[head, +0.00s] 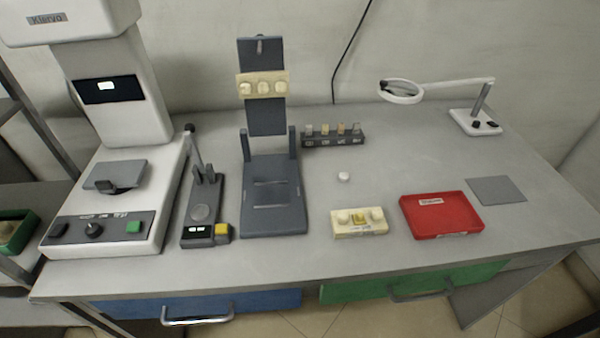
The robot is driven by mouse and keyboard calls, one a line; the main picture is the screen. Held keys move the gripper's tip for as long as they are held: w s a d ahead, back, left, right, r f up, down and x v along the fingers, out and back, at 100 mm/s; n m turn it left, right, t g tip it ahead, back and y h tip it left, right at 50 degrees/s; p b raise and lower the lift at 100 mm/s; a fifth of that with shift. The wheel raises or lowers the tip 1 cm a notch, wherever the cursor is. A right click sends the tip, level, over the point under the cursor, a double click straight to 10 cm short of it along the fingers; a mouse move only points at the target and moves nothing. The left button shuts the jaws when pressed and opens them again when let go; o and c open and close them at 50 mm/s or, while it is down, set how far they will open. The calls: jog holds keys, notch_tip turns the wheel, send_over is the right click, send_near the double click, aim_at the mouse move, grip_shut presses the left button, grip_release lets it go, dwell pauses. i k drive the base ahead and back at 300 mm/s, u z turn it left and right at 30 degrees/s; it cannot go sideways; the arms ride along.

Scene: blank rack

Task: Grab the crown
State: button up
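A small white rounded piece (343,177), which looks like the crown, lies alone on the grey bench top near the middle. It is too small to make out its shape in detail. A cream block with tooth shapes (360,230) sits in front of it, near the bench's front edge. Its middle place looks yellow, with a pale tooth on each side. My gripper is not in view in the head view.
A dark stand (271,205) holding a cream tooth strip (263,84) rises to the left. A dark rack of small blanks (333,140) is behind. A red tray (441,214), grey mat (496,190) and magnifier lamp (474,122) are right; a machine (110,217) is far left.

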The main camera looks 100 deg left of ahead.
aim_at(344, 176)
jog(key=u, duration=1.6)
jog(key=k, duration=0.15)
jog(key=u, duration=1.6)
jog(key=k, duration=0.4)
jog(key=u, duration=0.5)
jog(key=i, duration=0.9)
jog(key=z, duration=1.4)
jog(key=i, duration=0.45)
jog(key=z, duration=0.4)
